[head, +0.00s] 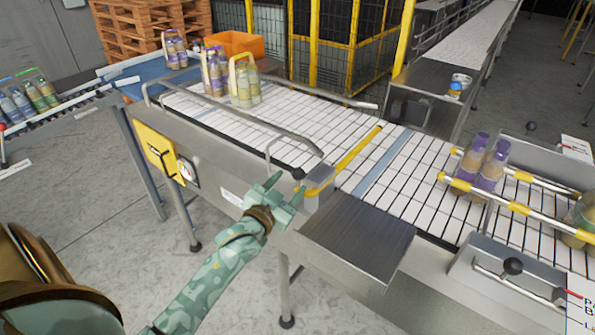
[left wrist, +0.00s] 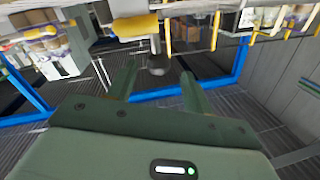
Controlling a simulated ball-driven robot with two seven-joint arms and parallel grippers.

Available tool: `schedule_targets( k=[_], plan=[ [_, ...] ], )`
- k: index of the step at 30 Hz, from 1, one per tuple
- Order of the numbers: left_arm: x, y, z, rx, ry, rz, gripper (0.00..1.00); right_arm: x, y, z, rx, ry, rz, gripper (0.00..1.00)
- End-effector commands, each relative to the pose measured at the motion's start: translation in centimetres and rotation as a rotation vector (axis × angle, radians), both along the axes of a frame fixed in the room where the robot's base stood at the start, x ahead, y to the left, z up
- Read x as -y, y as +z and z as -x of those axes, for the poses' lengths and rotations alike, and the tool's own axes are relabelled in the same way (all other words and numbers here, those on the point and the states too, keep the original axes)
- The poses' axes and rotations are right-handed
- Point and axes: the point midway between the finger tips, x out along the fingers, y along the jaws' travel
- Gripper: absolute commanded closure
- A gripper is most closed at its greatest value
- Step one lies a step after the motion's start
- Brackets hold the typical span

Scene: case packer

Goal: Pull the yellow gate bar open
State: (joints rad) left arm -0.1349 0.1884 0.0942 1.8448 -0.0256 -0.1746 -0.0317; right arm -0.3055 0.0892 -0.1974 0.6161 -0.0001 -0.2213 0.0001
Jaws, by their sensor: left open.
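The yellow gate bar (head: 356,151) lies across the white slatted conveyor, its near end at a grey block on the front rail. A black ball knob (head: 298,173) stands beside that near end. My left gripper (head: 276,187) is open, just left of the knob and the block, and looks empty. In the left wrist view my left gripper (left wrist: 157,78) has its two fingers apart, with a dark round knob (left wrist: 156,66) showing between their tips. A yellow piece (left wrist: 135,26) shows above it; I cannot tell whether it is the bar. My right gripper is not in view.
Bottles with yellow carriers (head: 243,84) stand upstream on the conveyor (head: 300,110). Purple-capped bottles (head: 482,165) stand downstream by yellow-sleeved rails (head: 510,200). A steel plate (head: 358,242) juts from the front edge near my arm. A metal guide rail (head: 235,118) runs along the near side.

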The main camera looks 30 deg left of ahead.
Motion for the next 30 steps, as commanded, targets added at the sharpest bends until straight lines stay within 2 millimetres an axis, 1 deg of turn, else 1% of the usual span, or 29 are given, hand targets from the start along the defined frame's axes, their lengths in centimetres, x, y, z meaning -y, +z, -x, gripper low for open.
schedule_targets(
  k=[1,3,6,9,13,20,21,23,24,25,26,30],
  plan=[
    [-0.1,0.1,-1.2,0.002,0.0,0.0,0.49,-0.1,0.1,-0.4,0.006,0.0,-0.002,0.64],
    [-0.2,0.1,-2.6,0.001,0.0,0.0,0.49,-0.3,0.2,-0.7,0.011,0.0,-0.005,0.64],
    [-0.3,0.0,-4.1,0.0,0.0,0.0,0.49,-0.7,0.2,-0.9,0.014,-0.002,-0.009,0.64],
    [-0.4,-0.1,-5.0,-0.001,-0.001,0.0,0.49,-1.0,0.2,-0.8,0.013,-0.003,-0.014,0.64],
    [-0.4,-0.1,-5.6,-0.001,-0.001,0.0,0.49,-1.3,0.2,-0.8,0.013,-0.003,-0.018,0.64],
    [-0.4,-0.1,-5.6,-0.001,-0.001,0.0,0.49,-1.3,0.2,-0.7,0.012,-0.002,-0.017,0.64],
    [-0.4,-0.1,-5.6,-0.001,-0.001,0.0,0.6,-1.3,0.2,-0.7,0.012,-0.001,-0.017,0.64],
    [-0.4,-0.1,-5.6,-0.001,-0.001,0.0,0.77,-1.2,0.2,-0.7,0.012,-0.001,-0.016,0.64],
    [-0.4,-0.1,-5.6,-0.001,-0.001,0.0,0.88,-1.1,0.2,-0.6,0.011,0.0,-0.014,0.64],
    [-0.4,-0.1,-5.6,-0.001,-0.001,0.0,0.96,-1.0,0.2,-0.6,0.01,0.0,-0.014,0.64],
    [-0.4,-0.1,-5.6,-0.001,-0.001,0.0,1.0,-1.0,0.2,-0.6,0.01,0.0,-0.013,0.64],
    [-0.4,-0.1,-5.5,-0.001,-0.001,0.001,1.0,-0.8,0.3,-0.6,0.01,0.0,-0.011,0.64]
  ],
)
